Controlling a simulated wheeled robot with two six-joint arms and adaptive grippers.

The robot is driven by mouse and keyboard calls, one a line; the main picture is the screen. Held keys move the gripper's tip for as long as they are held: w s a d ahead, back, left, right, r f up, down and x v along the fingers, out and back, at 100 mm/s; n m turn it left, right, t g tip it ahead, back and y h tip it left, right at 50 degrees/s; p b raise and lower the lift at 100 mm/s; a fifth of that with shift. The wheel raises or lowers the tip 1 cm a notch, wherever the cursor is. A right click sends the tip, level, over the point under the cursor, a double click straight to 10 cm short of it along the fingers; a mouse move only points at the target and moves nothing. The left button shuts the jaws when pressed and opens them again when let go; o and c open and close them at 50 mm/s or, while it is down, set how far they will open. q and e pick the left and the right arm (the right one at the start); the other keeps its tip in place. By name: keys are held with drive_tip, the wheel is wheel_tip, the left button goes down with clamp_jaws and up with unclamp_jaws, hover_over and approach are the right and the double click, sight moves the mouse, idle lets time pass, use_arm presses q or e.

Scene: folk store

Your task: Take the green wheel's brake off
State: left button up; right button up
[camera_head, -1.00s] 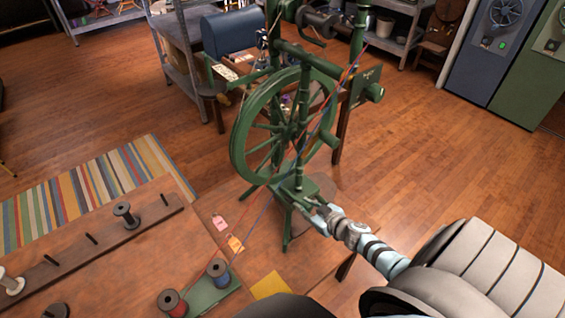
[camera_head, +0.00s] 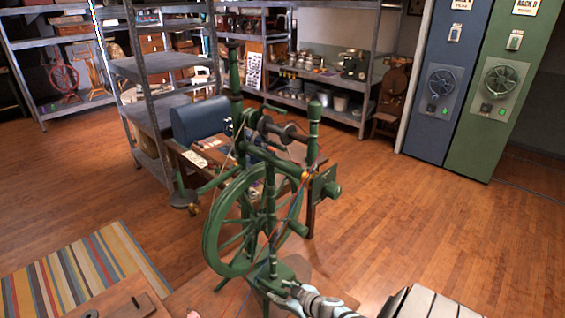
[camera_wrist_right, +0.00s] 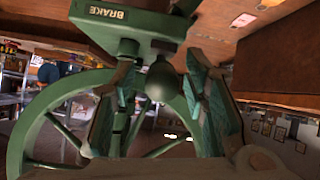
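The green spinning wheel (camera_head: 240,225) stands upright in the middle of the head view. A green plate marked BRAKE (camera_wrist_right: 130,17) fills the top of the right wrist view, with a dark rounded knob (camera_wrist_right: 162,80) below it. My right gripper (camera_wrist_right: 158,105) is open, with one finger on each side of the knob; whether either finger touches it I cannot tell. My left gripper is not in view.
A dark blue rounded case (camera_head: 200,120) stands on a low table behind the wheel. Grey shelves (camera_head: 165,65) are at the back. Blue (camera_head: 447,75) and green (camera_head: 505,100) cabinets stand at the right. The wood floor right of the wheel is clear.

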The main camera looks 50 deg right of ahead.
sight(286, 294)
drive_tip(key=v, duration=0.7)
drive_tip(key=shift+s+r, duration=0.15)
drive_tip(key=shift+s, duration=0.1)
drive_tip(key=shift+w, duration=0.1)
idle(0.6)
